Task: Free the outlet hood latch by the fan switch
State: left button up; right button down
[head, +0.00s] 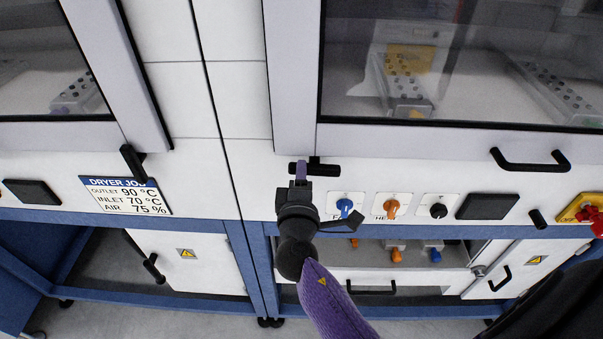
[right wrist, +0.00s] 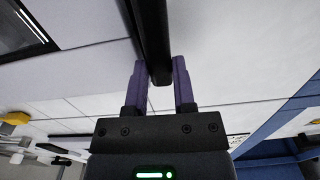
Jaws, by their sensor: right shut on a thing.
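The black latch handle (head: 325,169) sits on the lower frame of the right-hand hood window, lying crosswise. It is just above and left of the blue fan switch (head: 344,206), whose label is partly hidden by my gripper. My right gripper (head: 301,172) reaches up to the left part of the handle and is shut on it. In the right wrist view a black bar (right wrist: 152,40) runs between the two purple fingers of the gripper (right wrist: 160,75). The fingers cover part of the handle. My left gripper is not in view.
An orange knob (head: 391,207) and a black knob (head: 438,210) stand right of the fan switch. A black bar handle (head: 530,165) and a red button (head: 594,214) are farther right. A second latch (head: 132,162) and the dryer sign (head: 125,195) are left. An open compartment (head: 375,255) lies below.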

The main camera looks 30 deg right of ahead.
jog(key=shift+f+n, duration=0.1)
jog(key=shift+n, duration=0.2)
dwell(0.4)
jog(key=shift+c, duration=2.2)
grip_release()
